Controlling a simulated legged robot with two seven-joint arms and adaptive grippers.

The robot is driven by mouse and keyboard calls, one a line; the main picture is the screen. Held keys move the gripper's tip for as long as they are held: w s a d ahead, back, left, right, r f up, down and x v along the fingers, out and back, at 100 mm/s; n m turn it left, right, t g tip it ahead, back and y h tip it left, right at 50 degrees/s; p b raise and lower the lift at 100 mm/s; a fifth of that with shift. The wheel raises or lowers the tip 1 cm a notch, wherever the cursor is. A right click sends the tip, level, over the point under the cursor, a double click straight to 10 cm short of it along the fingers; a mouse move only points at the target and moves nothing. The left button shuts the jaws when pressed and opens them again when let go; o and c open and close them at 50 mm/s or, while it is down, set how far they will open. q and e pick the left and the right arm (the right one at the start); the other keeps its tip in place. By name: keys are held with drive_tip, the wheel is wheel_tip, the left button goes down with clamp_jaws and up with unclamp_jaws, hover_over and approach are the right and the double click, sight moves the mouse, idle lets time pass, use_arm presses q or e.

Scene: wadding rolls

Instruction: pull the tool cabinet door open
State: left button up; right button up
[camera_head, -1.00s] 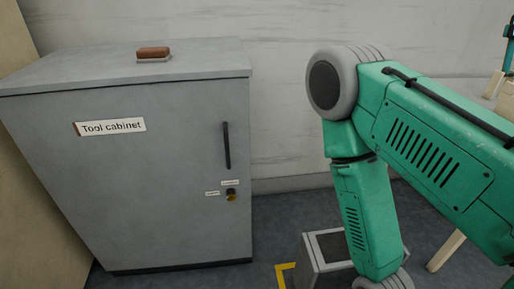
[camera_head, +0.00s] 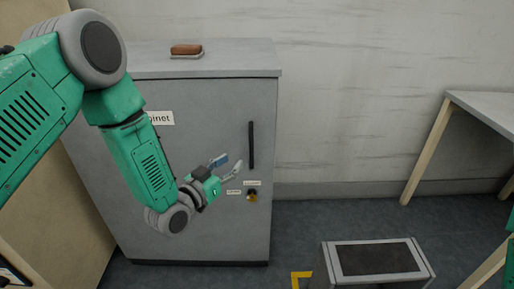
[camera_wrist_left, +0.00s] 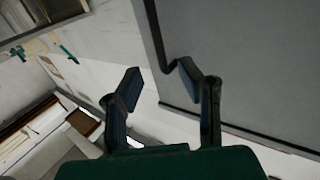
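The grey tool cabinet (camera_head: 205,100) stands against the wall with its door shut. Its label is partly hidden behind my left arm. The dark vertical door handle (camera_head: 251,145) is on the right side of the door, and also shows in the left wrist view (camera_wrist_left: 153,28). A small dark and yellow lock (camera_head: 252,195) sits below it. My left gripper (camera_head: 231,163) is in front of the door, left of and slightly below the handle. In the left wrist view, its two fingers (camera_wrist_left: 160,80) are spread apart with nothing between them. My right gripper is out of view.
A brown-topped block (camera_head: 186,50) lies on the cabinet. A grey box with a dark top (camera_head: 378,258) stands on the floor at lower right, beside a yellow floor mark (camera_head: 300,277). A table (camera_head: 488,107) stands at right.

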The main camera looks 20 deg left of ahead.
sight(250, 147)
use_arm(q)
drive_tip(key=b+x, duration=0.1)
drive_tip(key=x, duration=0.8)
drive_tip(key=shift+w+d+f, duration=0.1)
drive_tip(key=shift+d, duration=0.05)
drive_tip(key=shift+w+b, duration=0.3)
drive_tip(key=shift+w, duration=0.1)
clamp_jaws()
